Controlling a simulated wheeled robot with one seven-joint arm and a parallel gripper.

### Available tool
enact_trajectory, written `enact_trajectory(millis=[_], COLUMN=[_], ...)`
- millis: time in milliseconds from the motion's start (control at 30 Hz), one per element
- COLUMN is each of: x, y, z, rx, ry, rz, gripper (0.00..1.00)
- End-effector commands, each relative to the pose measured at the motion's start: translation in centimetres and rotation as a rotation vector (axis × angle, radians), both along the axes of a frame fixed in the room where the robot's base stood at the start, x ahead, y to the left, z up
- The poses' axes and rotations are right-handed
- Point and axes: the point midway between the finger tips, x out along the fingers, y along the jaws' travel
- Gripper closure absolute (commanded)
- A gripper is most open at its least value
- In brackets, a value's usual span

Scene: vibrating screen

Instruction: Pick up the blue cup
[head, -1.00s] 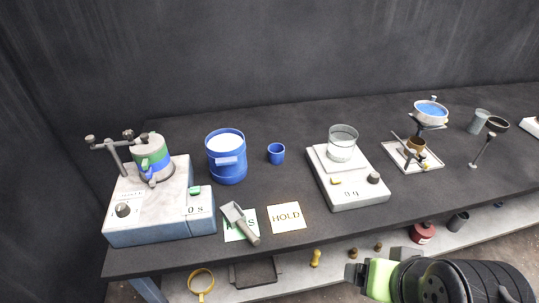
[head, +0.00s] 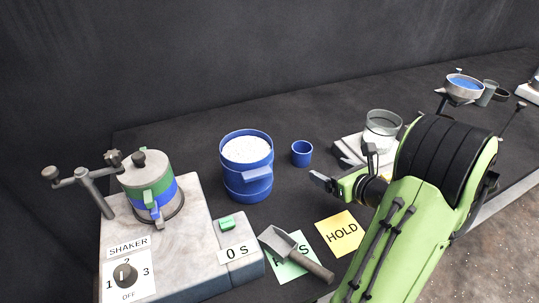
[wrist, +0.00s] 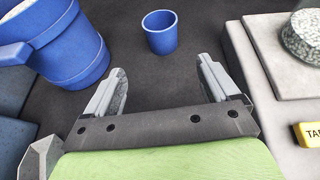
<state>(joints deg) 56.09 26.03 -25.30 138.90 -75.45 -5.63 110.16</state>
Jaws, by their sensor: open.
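The small blue cup (head: 301,153) stands upright on the dark bench, between the large blue bucket and the scale. In the wrist view the blue cup (wrist: 160,32) is beyond my fingertips, roughly centred between them and apart from both. My gripper (head: 345,167) is open and empty, a little to the right and front of the cup. Its two grey fingers also show spread in the wrist view, my gripper (wrist: 161,80) reaching toward the cup. Nothing hides the cup.
A large blue bucket (head: 246,178) of white grains stands left of the cup. The scale (head: 349,149) with a glass beaker (head: 381,128) is on the right. A scoop (head: 290,250) lies across a green card by a yellow HOLD card (head: 341,233). The shaker (head: 170,250) is at left.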

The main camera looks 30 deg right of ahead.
Motion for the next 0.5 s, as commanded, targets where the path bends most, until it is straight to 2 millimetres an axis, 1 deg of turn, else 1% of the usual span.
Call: enact_trajectory(millis=[67,133,400,500], x=[0.4,1.6,7.8,9.2], y=[-0.3,-0.2,-0.1,-0.2], z=[-0.3,-0.8,-3.3,-3.9], rx=[0.019,0.018,0.014,0.015], ry=[-0.005,-0.005,-0.005,-0.004], rz=[-0.015,-0.011,-0.007,-0.011], gripper=[0.12,0.12,0.12,0.12])
